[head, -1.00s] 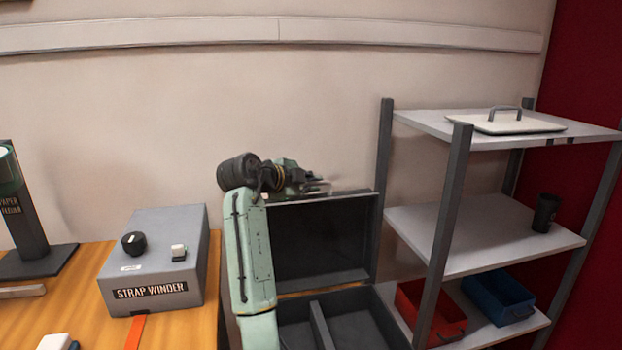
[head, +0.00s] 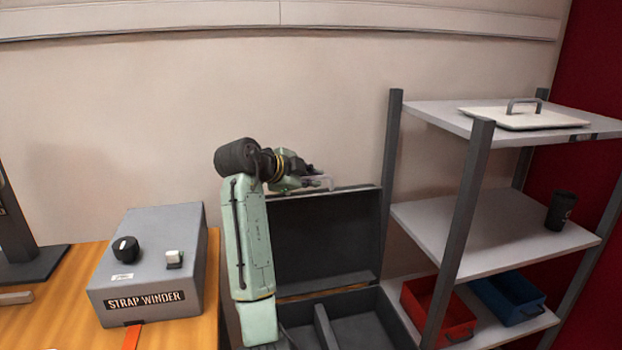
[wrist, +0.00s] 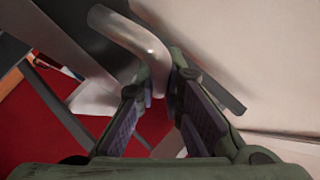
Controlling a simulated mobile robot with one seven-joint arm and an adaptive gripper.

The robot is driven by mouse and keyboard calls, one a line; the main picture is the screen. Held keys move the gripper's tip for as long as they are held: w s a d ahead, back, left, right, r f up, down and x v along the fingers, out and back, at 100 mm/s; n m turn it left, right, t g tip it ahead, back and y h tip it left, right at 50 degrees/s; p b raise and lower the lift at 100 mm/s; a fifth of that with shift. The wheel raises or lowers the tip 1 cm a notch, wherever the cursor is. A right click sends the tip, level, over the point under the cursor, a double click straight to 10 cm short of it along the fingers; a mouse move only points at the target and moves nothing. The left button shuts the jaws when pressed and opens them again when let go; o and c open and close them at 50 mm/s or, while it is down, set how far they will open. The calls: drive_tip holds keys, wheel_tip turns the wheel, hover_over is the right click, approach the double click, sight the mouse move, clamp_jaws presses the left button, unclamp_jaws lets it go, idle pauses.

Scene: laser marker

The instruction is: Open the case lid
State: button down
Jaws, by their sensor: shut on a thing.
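The dark grey case stands beside the wooden table with its lid (head: 325,240) raised roughly upright against the wall side. The open case body (head: 365,315) shows below it, with a divider inside; its front left is hidden by my arm. My gripper (head: 322,183) is at the top edge of the lid. In the wrist view my gripper (wrist: 160,82) is shut on a bent metal handle (wrist: 130,38), which passes between the fingers.
A grey strap winder (head: 150,265) sits on the wooden table (head: 60,320) at left. A shelf rack (head: 470,230) stands close to the right of the case, holding a white lid-like panel (head: 525,118), a black cup (head: 561,210), a red bin (head: 440,310) and a blue bin (head: 507,298).

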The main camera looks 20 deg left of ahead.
drive_tip(key=c, duration=1.7)
unclamp_jaws()
drive_tip(key=shift+d, duration=0.1)
drive_tip(key=v, duration=1.2)
